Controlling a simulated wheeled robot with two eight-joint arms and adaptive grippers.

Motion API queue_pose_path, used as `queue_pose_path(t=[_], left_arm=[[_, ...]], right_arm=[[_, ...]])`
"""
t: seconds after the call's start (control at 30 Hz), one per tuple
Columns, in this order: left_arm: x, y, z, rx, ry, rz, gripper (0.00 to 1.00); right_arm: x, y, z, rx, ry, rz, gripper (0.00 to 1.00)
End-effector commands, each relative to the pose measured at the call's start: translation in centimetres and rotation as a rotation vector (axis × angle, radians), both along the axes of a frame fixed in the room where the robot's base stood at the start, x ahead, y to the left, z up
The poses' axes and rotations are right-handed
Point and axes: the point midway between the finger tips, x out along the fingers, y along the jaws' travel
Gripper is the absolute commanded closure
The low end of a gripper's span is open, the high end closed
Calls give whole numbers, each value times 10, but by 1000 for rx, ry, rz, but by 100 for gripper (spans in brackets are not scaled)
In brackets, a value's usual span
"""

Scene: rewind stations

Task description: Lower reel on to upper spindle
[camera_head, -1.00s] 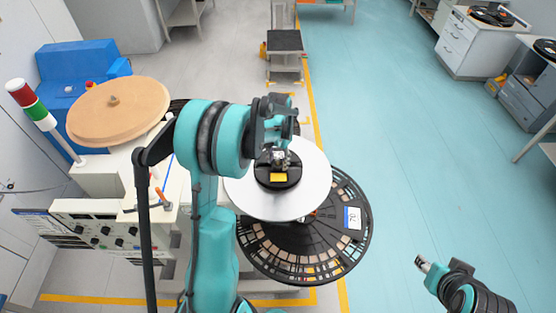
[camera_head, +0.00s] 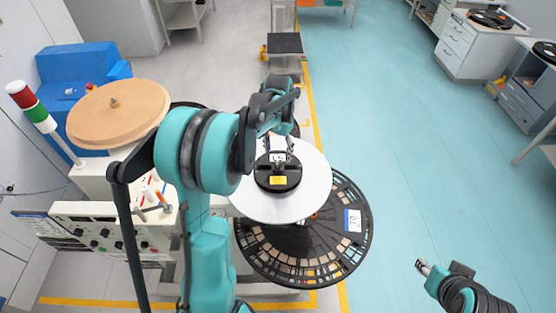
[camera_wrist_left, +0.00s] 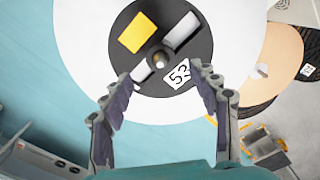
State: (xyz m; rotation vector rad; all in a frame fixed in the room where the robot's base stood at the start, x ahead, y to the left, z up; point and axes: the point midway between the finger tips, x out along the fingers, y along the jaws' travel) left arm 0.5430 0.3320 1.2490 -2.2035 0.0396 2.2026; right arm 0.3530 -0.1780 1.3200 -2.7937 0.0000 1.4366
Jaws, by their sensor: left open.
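A white disc-shaped reel (camera_head: 312,195) with a black hub (camera_head: 270,183) lies flat at the machine's right side. The hub carries a yellow label and, in the left wrist view, a white number label and a central metal pin (camera_wrist_left: 160,58). My left gripper (camera_head: 279,145) is open over the hub, with nothing held. In the left wrist view its two fingers (camera_wrist_left: 160,75) are spread on either side of the hub's near part; contact cannot be told. A tan disc (camera_head: 118,115) with a small central pin lies at the upper left. My right gripper (camera_head: 424,267) is far off at lower right.
A large black slotted reel (camera_head: 320,260) with a white-blue label lies lower, partly under the white reel. A control panel (camera_head: 95,235) and a red-green signal lamp (camera_head: 32,105) stand at left. A small grey trolley (camera_head: 285,45) stands behind.

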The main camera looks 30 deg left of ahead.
Motion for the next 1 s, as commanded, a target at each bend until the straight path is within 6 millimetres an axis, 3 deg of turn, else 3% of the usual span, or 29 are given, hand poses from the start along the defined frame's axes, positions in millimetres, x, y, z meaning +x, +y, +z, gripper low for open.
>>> queue_pose_path(t=[0.2, 0.47, 0.57, 0.73, 1.0], left_arm=[[0, 0, 40, 0, 0, 0, 39], [-9, -12, 65, 8, -28, -1, 39], [-27, -32, 79, 21, -85, 0, 39], [-73, -76, 99, 41, -232, 8, 39], [-149, -130, 93, 26, -469, 23, 39]], right_arm=[[0, 0, -1, 0, 0, 0, 60], [0, 0, -1, 0, 0, 0, 60], [0, 0, -1, 0, 0, 0, 60], [0, 0, -1, 0, 0, 0, 60], [0, 0, -1, 0, 0, 0, 60]])
